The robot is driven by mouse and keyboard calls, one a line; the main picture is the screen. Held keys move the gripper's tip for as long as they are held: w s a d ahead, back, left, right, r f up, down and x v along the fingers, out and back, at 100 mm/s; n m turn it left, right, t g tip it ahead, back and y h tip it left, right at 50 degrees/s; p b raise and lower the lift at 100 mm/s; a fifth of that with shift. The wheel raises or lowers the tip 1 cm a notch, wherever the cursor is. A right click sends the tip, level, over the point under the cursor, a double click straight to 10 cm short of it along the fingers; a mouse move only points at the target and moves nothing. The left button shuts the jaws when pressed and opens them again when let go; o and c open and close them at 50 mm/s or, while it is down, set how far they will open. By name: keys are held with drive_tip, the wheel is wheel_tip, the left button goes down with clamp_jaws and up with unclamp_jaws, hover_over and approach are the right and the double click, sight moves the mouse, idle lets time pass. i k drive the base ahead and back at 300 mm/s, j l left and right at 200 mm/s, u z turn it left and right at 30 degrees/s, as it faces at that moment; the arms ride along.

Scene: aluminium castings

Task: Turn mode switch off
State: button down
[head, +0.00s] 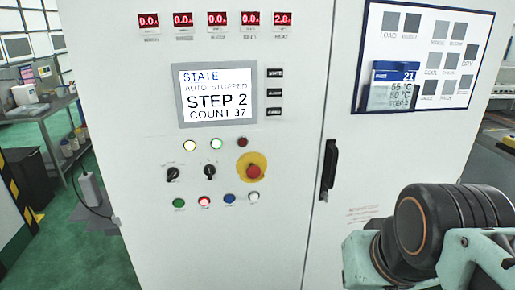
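A white control cabinet (150,110) fills the middle of the head view. Two black rotary switches sit on its panel: a left one (173,174) and a right one (212,172). Their labels are too small to read, so I cannot tell which is the mode switch or which positions they point to. The display (217,95) above reads "STATE", "AUTO STOPPED", "STEP 2", "COUNT 37". My arm shows at the lower right, apart from the switches in the picture; my gripper is not in view.
A red emergency-stop button (253,171) on a yellow plate sits right of the switches. Lamps lie above them, and a row of coloured buttons (204,201) below. A black door handle (328,168) is further right. A metal table (40,108) stands at left.

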sight(173, 173)
drive_tip(key=k+j, duration=0.2)
drive_tip(key=j, duration=0.2)
drive_tip(key=k+j, duration=0.15)
drive_tip(key=j, duration=0.25)
drive_tip(key=k+j+z, duration=0.1)
drive_tip(key=j, duration=0.25)
drive_tip(key=k, duration=0.1)
